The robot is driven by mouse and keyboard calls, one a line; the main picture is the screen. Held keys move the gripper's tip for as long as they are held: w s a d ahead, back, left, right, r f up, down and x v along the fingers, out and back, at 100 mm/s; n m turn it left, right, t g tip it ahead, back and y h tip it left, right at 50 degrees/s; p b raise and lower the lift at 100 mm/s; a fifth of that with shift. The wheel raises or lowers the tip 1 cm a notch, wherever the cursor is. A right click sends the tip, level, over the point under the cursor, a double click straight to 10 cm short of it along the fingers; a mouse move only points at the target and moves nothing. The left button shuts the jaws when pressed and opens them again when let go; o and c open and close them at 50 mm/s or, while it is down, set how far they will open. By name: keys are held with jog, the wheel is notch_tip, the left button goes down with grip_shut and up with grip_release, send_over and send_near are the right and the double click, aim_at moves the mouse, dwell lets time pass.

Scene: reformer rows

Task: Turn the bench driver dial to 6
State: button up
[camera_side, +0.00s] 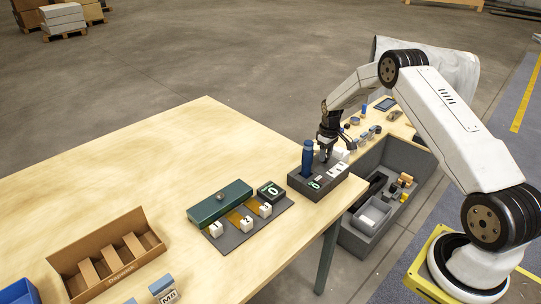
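A dark grey block (326,183) stands near the right edge of the wooden bench. A blue upright cylinder (307,159), which looks like the bench driver, stands in its left part. A small green-lit display (314,185) is on its front; its figure is too small to read surely. White pieces (341,155) stand at the block's right rear. My gripper (325,158) points down just right of the blue cylinder, low over the block. Its fingertips are small and partly hidden, so I cannot tell whether they touch anything. I cannot make out the dial.
A grey mat (238,238) holds a green bar (219,204), several numbered white blocks and a dark box with a green display (270,191). A cardboard tray (108,254) and a blue bin (20,292) lie left. A grey open bin (359,240) stands beyond the bench's right edge.

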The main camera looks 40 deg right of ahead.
grip_shut()
jog(key=shift+n, duration=0.4)
jog(key=n, duration=0.3)
jog(key=shift+n, duration=2.5)
jog(key=o, duration=0.7)
grip_release()
